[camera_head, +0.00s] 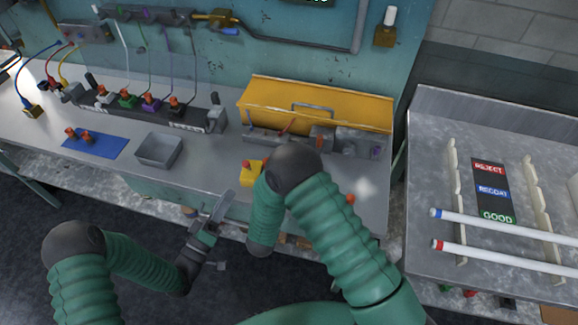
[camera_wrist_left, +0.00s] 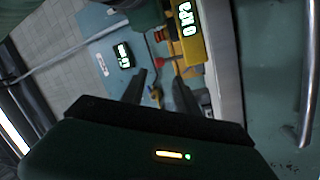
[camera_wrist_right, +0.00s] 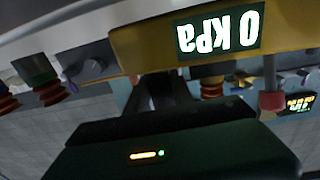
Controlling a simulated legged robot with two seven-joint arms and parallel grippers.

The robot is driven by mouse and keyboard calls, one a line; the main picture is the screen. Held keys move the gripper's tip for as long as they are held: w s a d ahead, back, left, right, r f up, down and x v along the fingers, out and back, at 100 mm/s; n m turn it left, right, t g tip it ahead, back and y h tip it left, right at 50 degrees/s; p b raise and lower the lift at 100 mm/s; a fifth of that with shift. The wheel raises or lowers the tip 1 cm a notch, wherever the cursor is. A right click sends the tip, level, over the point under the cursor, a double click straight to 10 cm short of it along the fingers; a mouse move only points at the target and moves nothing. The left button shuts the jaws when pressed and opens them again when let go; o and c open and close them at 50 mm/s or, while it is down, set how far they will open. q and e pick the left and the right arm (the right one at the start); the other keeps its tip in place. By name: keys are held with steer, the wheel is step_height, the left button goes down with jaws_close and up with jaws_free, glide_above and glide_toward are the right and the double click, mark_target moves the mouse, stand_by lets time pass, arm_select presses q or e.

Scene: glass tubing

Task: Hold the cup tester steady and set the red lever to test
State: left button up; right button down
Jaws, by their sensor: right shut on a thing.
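The yellow cup tester (camera_head: 248,173) is at the front edge of the bench, partly hidden by my right arm. Its body and lit "0 kPa" display fill the top of the right wrist view (camera_wrist_right: 150,45) and also show in the left wrist view (camera_wrist_left: 190,50). My right gripper (camera_wrist_right: 163,90) is shut on the tester's body below the display; the head view hides it. A red-ended lever (camera_wrist_right: 271,101) on a grey rod sticks out of the tester; a red knob, seemingly the same lever, shows in the left wrist view (camera_wrist_left: 158,36). My left gripper (camera_head: 222,205) is open and empty, left of the tester and apart from it.
A grey tray (camera_head: 158,150) and a blue mat (camera_head: 95,144) with orange-red cups lie on the bench to the left. A yellow case (camera_head: 320,98) stands behind. A side table (camera_head: 430,160) at right holds two white tubes. A cable rack crosses the back left.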

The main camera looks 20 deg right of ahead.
arm_select(q)
steer(key=shift+c, duration=0.2)
stand_by(0.6)
steer(key=shift+c, duration=1)
steer(key=m, duration=0.1)
steer(key=a+f+m, duration=0.1)
steer(key=m, duration=0.2)
steer(key=shift+w+a+f+h, duration=0.15)
steer(key=shift+w+a+h, duration=0.15)
steer(key=shift+a+h, duration=0.1)
steer(key=c, duration=0.5)
steer(key=a+f+m+h, duration=0.1)
steer(key=m, duration=0.2)
steer(key=a+m+g, duration=0.1)
steer(key=m, duration=0.2)
steer(key=s+a+f+m+h, duration=0.1)
steer(key=m, duration=0.2)
steer(key=shift+a+f+g+h, duration=0.2)
steer(key=shift+f+g+h, duration=0.1)
jaws_close()
steer(key=shift+s+a+f+m+g+h, duration=0.1)
steer(key=shift+a+f+m+g+h, duration=0.1)
steer(key=shift+m, duration=0.6)
steer(key=shift+s+a+f+m+g+h, duration=0.1)
steer(key=shift+a+m, duration=0.05)
steer(key=shift+m, duration=0.65)
